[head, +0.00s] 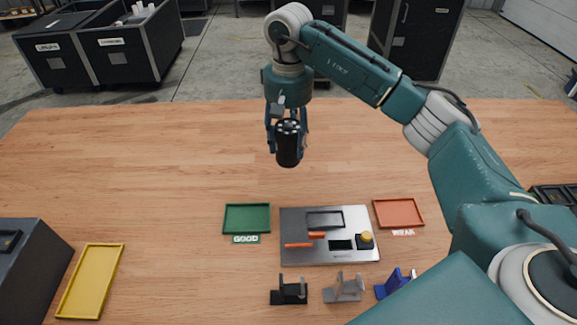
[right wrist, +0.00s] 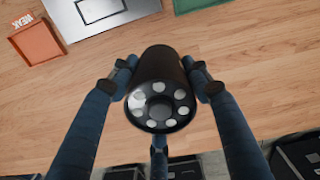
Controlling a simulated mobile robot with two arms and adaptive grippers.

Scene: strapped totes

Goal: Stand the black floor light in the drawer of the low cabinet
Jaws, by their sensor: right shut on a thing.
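The black floor light (head: 289,148) is a short dark cylinder with a ring of pale round lamps on one end. My right gripper (head: 288,138) is shut on it and holds it above the wooden table, lamp end up. In the right wrist view the light (right wrist: 160,85) sits between the fingers (right wrist: 160,88), its lamp end facing the camera. A dark box-like cabinet (head: 30,275) shows in part at the left edge; I cannot tell whether it is the low cabinet, and no open drawer shows. My left gripper is not in view.
On the table (head: 150,165) are a yellow tray (head: 68,317), a green tray (head: 246,204), a red tray (head: 398,200), a grey test plate (head: 300,258) and several small stands (head: 343,292). Black totes (head: 135,60) stand on the floor behind. The table's left middle is clear.

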